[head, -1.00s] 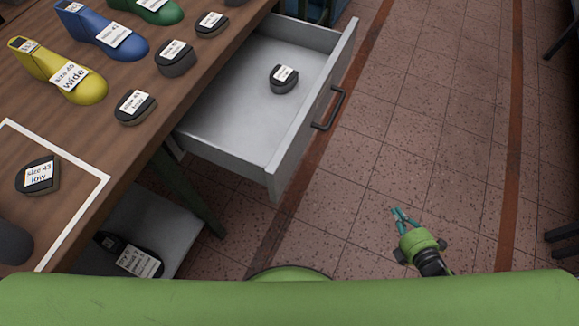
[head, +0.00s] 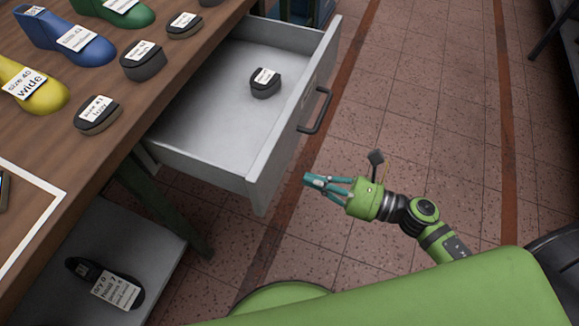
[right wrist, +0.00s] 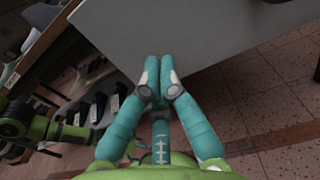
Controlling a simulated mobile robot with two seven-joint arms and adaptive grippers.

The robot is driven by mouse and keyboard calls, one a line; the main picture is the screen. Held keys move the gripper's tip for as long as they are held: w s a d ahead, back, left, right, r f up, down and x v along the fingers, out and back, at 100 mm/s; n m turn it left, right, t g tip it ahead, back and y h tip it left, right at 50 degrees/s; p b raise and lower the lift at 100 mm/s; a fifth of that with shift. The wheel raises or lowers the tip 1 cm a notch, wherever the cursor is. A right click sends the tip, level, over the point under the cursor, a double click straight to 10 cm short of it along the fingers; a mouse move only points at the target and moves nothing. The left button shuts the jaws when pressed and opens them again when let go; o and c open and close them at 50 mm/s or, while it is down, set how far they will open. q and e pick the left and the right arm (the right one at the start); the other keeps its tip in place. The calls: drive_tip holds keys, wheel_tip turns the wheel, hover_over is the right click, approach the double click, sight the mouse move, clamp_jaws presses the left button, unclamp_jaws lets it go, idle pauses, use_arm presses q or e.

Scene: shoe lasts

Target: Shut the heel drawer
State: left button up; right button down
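The heel drawer (head: 203,125) is a pale grey drawer standing pulled out from under the wooden table. It has a dark bar handle (head: 316,111) on its front, and one black labelled heel piece (head: 265,84) lies inside. My right gripper (head: 309,181), with teal fingers, is in front of the drawer's near corner, below the handle in the picture, and apart from it in the head view. Its fingers are together and hold nothing visible. In the right wrist view the grey drawer front (right wrist: 170,35) fills the area beyond the fingertips. My left gripper is not seen.
The wooden table (head: 190,68) bears blue, green and yellow shoe lasts and several black heel pieces. A low grey shelf (head: 150,262) under it holds a dark labelled last (head: 104,283). The tiled floor right of the drawer is clear.

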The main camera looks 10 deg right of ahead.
sight(277, 168)
drive_tip(key=p+x, duration=0.1)
drive_tip(key=x, duration=0.4)
drive_tip(key=shift+w+a, duration=0.15)
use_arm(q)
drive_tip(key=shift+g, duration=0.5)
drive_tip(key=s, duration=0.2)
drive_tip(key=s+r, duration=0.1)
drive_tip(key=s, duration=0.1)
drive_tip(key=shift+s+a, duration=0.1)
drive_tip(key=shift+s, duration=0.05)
use_arm(e)
drive_tip(key=shift+a, duration=0.1)
drive_tip(key=shift+w+a, duration=0.1)
